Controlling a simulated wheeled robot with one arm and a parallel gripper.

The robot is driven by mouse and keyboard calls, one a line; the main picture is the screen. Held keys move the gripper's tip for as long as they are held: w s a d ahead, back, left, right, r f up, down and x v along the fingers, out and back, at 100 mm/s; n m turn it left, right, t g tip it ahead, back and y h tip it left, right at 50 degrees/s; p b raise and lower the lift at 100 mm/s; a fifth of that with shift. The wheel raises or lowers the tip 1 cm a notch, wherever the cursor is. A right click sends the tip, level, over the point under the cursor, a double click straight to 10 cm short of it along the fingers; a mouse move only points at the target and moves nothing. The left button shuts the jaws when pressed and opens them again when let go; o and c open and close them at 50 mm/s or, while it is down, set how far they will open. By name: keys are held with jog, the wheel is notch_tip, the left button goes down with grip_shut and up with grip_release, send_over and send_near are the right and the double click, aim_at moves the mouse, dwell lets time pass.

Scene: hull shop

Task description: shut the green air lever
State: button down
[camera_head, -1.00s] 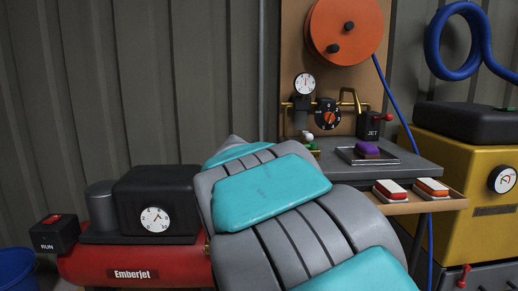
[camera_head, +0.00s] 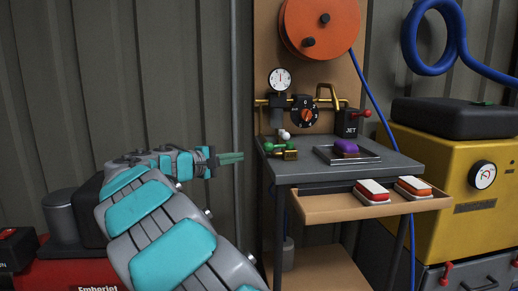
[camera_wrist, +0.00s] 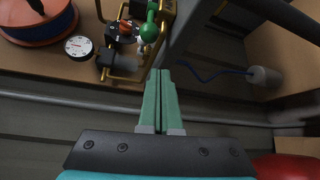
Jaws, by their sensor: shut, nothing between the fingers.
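The green lever (camera_head: 289,146) sits on a brass valve at the left end of the grey bench, under a small white ball. In the wrist view a green ball-ended handle (camera_wrist: 149,28) shows at the top beside the brass fittings; the lever's exact angle is hard to tell. My gripper (camera_head: 242,156) is just left of the bench edge, roughly level with the valve, with a gap to the lever. In the wrist view my gripper (camera_wrist: 160,72) has its green fingers together and empty, below the green handle.
The grey bench (camera_head: 310,171) carries a purple object (camera_head: 346,147) on a tray, and the JET box (camera_head: 350,124) with a red lever. Gauge (camera_head: 280,79), dial (camera_head: 305,111) and orange reel (camera_head: 320,27) are on the backboard. A red compressor (camera_head: 75,279) stands at lower left.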

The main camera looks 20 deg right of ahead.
aim_at(277, 147)
jog(key=w, duration=0.1)
jog(key=w+a+r, duration=0.1)
jog(key=shift+w+a+n+t, duration=0.2)
jog(key=shift+w+n+t, duration=0.1)
jog(key=shift+t, duration=0.1)
jog(key=d, duration=0.9)
jog(key=shift+d, duration=0.2)
jog(key=shift+s+t+b, duration=0.1)
jog(key=shift+t+b, duration=0.2)
dwell(0.4)
jog(key=shift+s+n, duration=0.15)
jog(key=shift+n, duration=0.15)
